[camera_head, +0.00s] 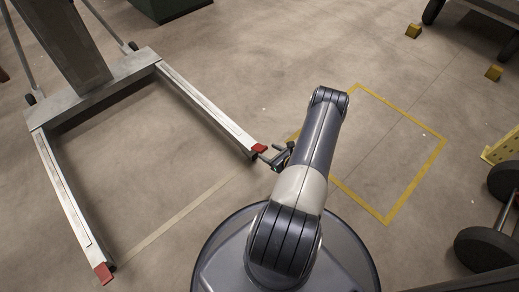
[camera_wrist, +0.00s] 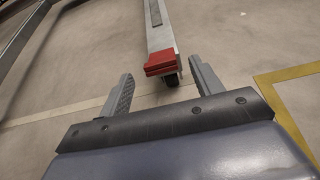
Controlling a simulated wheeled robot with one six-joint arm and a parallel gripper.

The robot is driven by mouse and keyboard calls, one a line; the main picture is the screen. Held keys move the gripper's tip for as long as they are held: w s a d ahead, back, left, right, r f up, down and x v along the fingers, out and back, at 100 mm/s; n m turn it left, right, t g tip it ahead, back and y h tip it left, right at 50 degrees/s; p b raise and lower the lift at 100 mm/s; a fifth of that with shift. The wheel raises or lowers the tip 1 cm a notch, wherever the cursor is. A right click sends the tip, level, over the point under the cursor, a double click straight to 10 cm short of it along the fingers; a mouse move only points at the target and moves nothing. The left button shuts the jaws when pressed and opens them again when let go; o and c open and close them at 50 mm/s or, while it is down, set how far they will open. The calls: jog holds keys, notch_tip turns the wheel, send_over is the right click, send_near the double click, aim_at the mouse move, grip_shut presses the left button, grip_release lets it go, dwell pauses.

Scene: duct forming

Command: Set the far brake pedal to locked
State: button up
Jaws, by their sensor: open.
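A grey lift frame (camera_head: 205,105) has two legs, each with a red pedal at its end. The farther red pedal (camera_head: 259,147) is on the right leg in the head view. The nearer red pedal (camera_head: 103,273) is at the lower left. My gripper (camera_head: 271,158) is low beside the farther pedal, its fingers partly hidden by my arm. In the wrist view the open fingers (camera_wrist: 162,75) point toward that red pedal (camera_wrist: 159,63), which shows between them above a dark caster. I cannot tell whether they touch it, or whether the pedal is locked.
A yellow floor outline (camera_head: 410,185) lies right of my arm. A black-wheeled cart (camera_head: 490,245) stands at the right edge, with small yellow blocks (camera_head: 413,31) farther back. The floor between the frame's legs is clear.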

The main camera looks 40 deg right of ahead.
aim_at(264, 150)
jog(key=b+x, duration=0.1)
jog(key=x, duration=0.5)
jog(key=shift+w+f+b, duration=0.1)
jog(key=shift+w+b, duration=0.15)
jog(key=shift+b, duration=0.1)
jog(key=shift+a, duration=0.1)
grip_shut()
